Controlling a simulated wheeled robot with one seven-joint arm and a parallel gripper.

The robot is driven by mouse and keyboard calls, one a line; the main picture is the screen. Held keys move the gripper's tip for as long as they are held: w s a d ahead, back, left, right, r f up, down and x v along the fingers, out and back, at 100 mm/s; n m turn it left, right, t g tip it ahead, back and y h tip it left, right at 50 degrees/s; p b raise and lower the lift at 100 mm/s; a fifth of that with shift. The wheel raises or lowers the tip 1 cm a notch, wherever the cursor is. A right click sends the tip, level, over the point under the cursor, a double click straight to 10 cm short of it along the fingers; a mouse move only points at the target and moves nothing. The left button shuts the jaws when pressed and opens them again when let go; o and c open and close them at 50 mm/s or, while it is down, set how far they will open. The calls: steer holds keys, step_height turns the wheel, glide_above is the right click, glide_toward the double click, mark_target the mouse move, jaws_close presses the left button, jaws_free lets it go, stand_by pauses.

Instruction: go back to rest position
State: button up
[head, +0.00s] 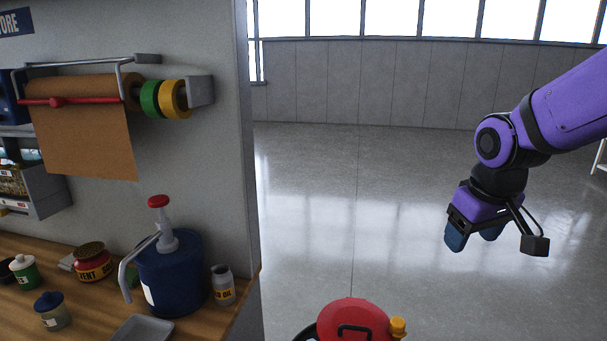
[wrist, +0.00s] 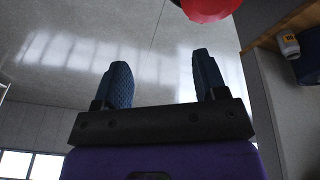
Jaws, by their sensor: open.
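My gripper (head: 474,238) hangs from my purple arm at the right of the head view, above open floor and apart from everything. In the wrist view my gripper (wrist: 158,85) shows its two blue fingers spread wide with nothing between them. It is open and empty.
A wooden bench (head: 237,312) at the lower left holds a blue pump container (head: 172,275), a small oil bottle (head: 223,286), several jars and a grey tray (head: 143,330). A red lidded can (head: 352,322) stands right of the bench. The floor (head: 400,190) beyond is clear.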

steer(key=s+d+r+m+t, duration=0.1)
steer(key=s+r, duration=0.3)
steer(key=s, duration=0.3)
steer(key=s+d+r+m+t, duration=0.1)
steer(key=s+r+m, duration=0.1)
steer(key=s, duration=0.5)
steer(key=shift+v, duration=0.95)
